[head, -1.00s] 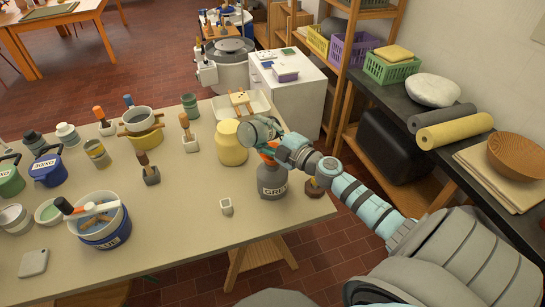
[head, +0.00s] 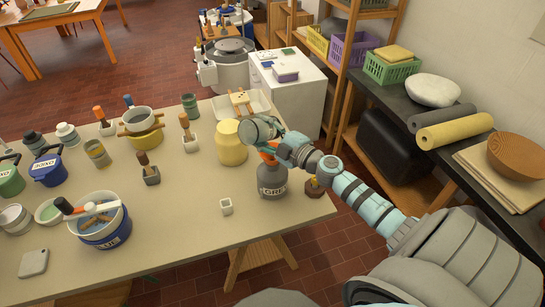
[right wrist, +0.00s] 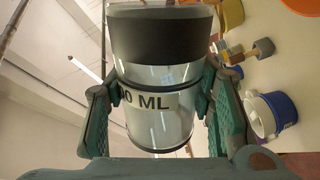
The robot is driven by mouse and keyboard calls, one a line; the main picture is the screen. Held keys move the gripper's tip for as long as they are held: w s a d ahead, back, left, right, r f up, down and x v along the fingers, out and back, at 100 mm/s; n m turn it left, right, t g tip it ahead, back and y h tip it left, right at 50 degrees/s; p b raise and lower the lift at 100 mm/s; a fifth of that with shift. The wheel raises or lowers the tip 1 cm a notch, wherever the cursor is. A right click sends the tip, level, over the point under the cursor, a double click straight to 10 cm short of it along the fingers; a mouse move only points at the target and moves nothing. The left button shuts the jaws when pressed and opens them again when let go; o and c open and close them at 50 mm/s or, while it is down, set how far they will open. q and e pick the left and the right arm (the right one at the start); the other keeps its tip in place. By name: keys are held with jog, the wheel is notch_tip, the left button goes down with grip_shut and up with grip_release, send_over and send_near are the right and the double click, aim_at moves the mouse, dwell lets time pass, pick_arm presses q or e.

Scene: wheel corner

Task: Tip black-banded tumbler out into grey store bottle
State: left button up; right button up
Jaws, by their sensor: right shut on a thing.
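The black-banded tumbler (head: 254,129) is held tilted well over, nearly on its side, above the grey store bottle. In the right wrist view the tumbler (right wrist: 158,75) shows a broad black band and a label reading "0 ML", partly covered. My right gripper (head: 277,138) is shut on it; in the right wrist view the gripper (right wrist: 155,100) has a finger on each side. The grey store bottle (head: 271,182) stands upright near the table's right edge, with an orange part at its top. The tumbler and arm partly hide that top. The tumbler's contents cannot be made out. My left gripper is out of view.
A yellow jar (head: 231,146) stands close left of the bottle, and a white tray (head: 262,102) lies behind. The table's front middle is clear.

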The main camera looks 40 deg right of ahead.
dwell(0.7)
jog(key=shift+d+r+m, duration=0.2)
jog(key=shift+r+m, duration=0.15)
jog(key=shift+m, duration=0.45)
jog(key=shift+r, duration=0.1)
dwell(0.8)
jog(key=shift+w+d+r+m, duration=0.1)
jog(key=shift+d+r+m, duration=0.1)
jog(key=shift+m, duration=0.5)
jog(key=shift+d+r+m, duration=0.1)
jog(key=shift+m, duration=0.2)
dwell(0.9)
jog(key=shift+d+r+m, duration=0.2)
jog(key=shift+m, duration=0.3)
dwell(1.4)
